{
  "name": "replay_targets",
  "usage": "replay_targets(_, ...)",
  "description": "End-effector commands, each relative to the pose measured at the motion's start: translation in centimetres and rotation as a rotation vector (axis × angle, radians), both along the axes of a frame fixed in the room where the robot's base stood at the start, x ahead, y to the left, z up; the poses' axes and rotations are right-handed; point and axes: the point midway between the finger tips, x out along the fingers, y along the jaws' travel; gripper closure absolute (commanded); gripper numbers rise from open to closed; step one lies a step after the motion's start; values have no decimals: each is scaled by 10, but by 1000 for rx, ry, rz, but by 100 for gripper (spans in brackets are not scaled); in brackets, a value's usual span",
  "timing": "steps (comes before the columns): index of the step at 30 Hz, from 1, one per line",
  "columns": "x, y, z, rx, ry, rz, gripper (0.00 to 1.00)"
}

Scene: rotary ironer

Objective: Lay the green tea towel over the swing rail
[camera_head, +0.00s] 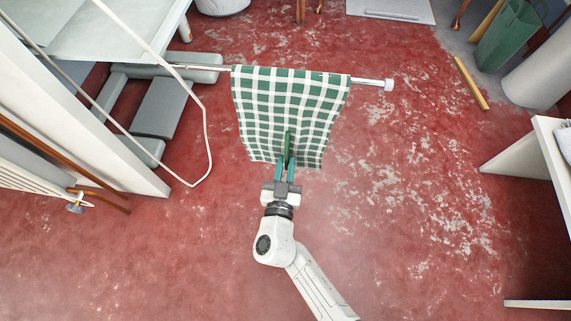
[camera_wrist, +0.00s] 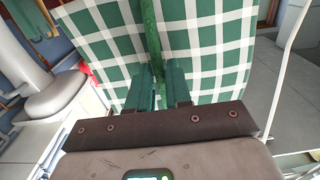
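The green tea towel (camera_head: 290,100), green and white checked, hangs over the swing rail (camera_head: 372,82). Its top edge lies along the rail and its front panel drops towards me. The rail's white-capped end sticks out to the right of the cloth. My gripper (camera_head: 284,165) is at the towel's lower front part, with its green fingers on either side of a raised fold of cloth. In the wrist view, the towel (camera_wrist: 215,45) fills the upper middle, and the fold runs down between the fingertips (camera_wrist: 160,75). The towel's back side is hidden.
A white-topped table or machine (camera_head: 110,30) stands at the upper left, with a loose white cable (camera_head: 207,150) beside it. A white bench (camera_head: 535,160) and a green bin (camera_head: 507,35) are on the right. The red floor around my arm is clear.

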Motion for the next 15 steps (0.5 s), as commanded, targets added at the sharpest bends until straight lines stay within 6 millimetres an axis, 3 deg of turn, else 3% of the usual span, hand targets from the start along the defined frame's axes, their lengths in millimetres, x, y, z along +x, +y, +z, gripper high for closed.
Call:
replay_targets(6, 0, 0, 0, 0, 0, 1, 61)
replay_targets(15, -4, 0, 0, -1, 1, 1, 61)
